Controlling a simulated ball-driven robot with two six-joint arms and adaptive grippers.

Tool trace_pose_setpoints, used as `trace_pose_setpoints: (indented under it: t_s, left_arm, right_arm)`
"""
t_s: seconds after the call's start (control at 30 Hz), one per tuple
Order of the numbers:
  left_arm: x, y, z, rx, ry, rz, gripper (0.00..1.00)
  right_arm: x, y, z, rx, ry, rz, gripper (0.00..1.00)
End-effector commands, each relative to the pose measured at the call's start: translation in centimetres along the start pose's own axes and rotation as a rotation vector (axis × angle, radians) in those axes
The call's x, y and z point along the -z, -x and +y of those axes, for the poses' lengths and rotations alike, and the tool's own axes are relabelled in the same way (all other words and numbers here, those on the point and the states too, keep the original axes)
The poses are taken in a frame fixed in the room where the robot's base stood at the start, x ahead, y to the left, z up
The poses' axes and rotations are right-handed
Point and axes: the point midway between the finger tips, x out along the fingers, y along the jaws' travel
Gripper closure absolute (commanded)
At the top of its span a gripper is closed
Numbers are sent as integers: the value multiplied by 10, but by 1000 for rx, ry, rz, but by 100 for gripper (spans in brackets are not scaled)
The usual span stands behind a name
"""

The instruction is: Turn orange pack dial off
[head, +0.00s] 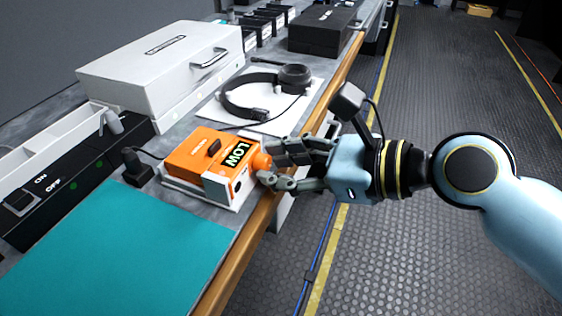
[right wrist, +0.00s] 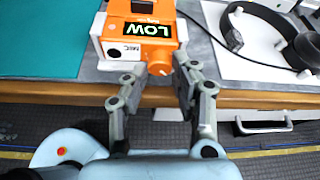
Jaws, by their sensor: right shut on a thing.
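The orange pack (head: 197,151) sits in a white holder on the bench near its wooden front edge. Its label reads LOW in both views. The pack's orange dial (head: 261,160) sticks out on the side facing my right gripper (head: 268,169). In the right wrist view the pack (right wrist: 140,31) is straight ahead, and the dial (right wrist: 161,69) is between the fingers of my right gripper (right wrist: 160,76). The right gripper is shut on the dial. The dial's pointer mark is too small to read. My left gripper is not in view.
A teal mat (head: 120,255) lies left of the pack. A headset (head: 250,100) rests on a white sheet behind it. A white case (head: 160,65) and a black ON/OFF switch panel (head: 45,200) stand at the back left. The aisle floor (head: 440,90) is clear.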

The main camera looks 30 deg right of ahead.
Motion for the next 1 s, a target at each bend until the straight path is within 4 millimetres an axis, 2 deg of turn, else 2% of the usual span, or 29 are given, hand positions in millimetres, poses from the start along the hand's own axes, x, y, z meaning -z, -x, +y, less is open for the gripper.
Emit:
trace_pose_setpoints:
  t_s: [0.07, 0.27, 0.5, 0.7, 1.0]
  left_arm:
    - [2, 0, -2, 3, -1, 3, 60]
    - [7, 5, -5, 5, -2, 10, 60]
    - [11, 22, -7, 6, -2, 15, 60]
    - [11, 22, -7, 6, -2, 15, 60]
    - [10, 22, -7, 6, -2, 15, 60]
  right_arm:
    - [0, 0, 0, 0, 0, 0, 100]
    - [-2, 0, 0, 13, 26, -1, 100]
    - [-2, 0, 2, 96, 226, -1, 100]
    - [0, 0, 3, 140, 335, 0, 100]
    - [0, 0, 2, 143, 346, 0, 100]
